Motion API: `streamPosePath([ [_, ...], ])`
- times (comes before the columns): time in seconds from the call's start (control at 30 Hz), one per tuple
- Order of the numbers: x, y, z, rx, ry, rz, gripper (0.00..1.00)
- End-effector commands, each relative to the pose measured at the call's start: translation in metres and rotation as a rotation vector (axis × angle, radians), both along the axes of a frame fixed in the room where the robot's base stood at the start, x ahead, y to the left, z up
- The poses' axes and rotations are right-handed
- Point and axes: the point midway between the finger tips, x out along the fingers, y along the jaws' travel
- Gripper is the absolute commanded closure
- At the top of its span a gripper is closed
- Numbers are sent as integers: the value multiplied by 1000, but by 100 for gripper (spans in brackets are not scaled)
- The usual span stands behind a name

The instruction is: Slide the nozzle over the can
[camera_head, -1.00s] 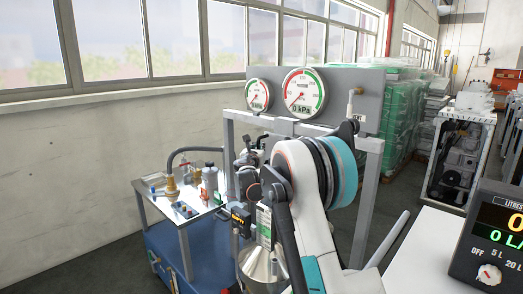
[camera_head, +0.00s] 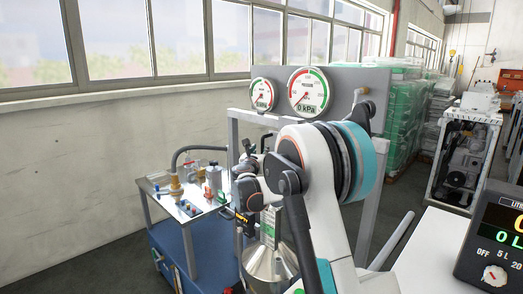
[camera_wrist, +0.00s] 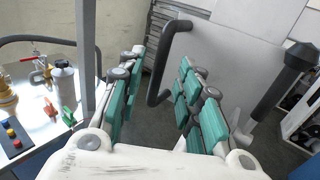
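A shiny metal can with a conical top (camera_head: 270,264) stands low in the head view, partly hidden behind my arm. A green and white label plate (camera_head: 269,227) shows just above it. My gripper (camera_wrist: 158,108) shows in the wrist view with its teal-padded fingers spread apart. A dark bent bar (camera_wrist: 158,62) shows beyond and between the fingers; I cannot tell whether it belongs to the nozzle or whether anything touches it. In the head view my arm hides the fingers. I cannot pick out the nozzle with certainty.
A metal frame (camera_head: 364,195) carries a panel with two pressure gauges (camera_head: 308,91). A bench (camera_head: 160,186) with fittings and a bottle stands left. A display console (camera_head: 495,245) sits on a white surface at right. Open floor lies in front of the left wall.

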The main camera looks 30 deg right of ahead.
Motion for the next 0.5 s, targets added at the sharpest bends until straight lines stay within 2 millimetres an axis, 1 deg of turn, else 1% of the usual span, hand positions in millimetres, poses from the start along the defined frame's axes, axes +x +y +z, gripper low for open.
streamPosePath([
  [0.03,-9,8,0,0,0,2,67],
  [0.1,-19,16,0,0,0,3,67],
  [0.2,-32,25,0,0,0,2,67],
  [0.33,-43,34,0,0,0,3,67],
  [0.5,-49,38,0,1,-1,2,67],
])
